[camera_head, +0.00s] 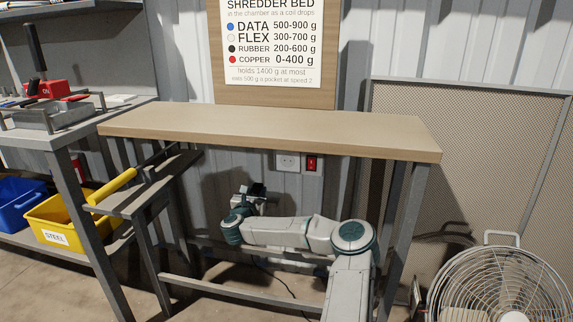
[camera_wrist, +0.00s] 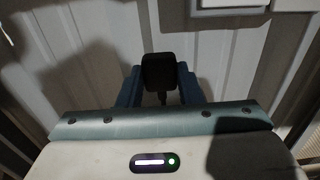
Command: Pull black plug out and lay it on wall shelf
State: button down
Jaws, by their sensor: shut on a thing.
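My gripper (camera_head: 256,191) is low in front of the wall, under the wooden shelf (camera_head: 270,131). In the wrist view, its two blue fingers (camera_wrist: 160,88) are shut on the black plug (camera_wrist: 159,70). A short piece of dark cable shows below the plug. The white socket (camera_head: 288,161) is on the wall, up and to the right of my gripper, and the plug is apart from it. The long wooden shelf runs along the wall above my arm, and its top is bare.
A red switch (camera_head: 311,163) is beside the socket. A yellow bin (camera_head: 62,232) and a blue bin (camera_head: 20,208) stand at the left. A fan (camera_head: 500,285) stands at the right. Grey posts stand under the wooden shelf, close to my arm.

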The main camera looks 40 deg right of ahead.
jog(key=shift+w+d+f, duration=0.6)
jog(key=shift+w+d, duration=0.1)
jog(key=shift+d, duration=0.2)
jog(key=shift+w+d+f, duration=0.55)
jog(key=shift+w+d, duration=0.15)
jog(key=shift+d, duration=0.15)
jog(key=c, duration=0.9)
grip_release()
jog(key=shift+c, duration=0.2)
jog(key=shift+s+a+r, duration=0.1)
jog(key=shift+s+a, duration=0.15)
jog(key=shift+a, duration=0.15)
jog(key=p+v, duration=0.5)
jog(key=v, duration=0.8)
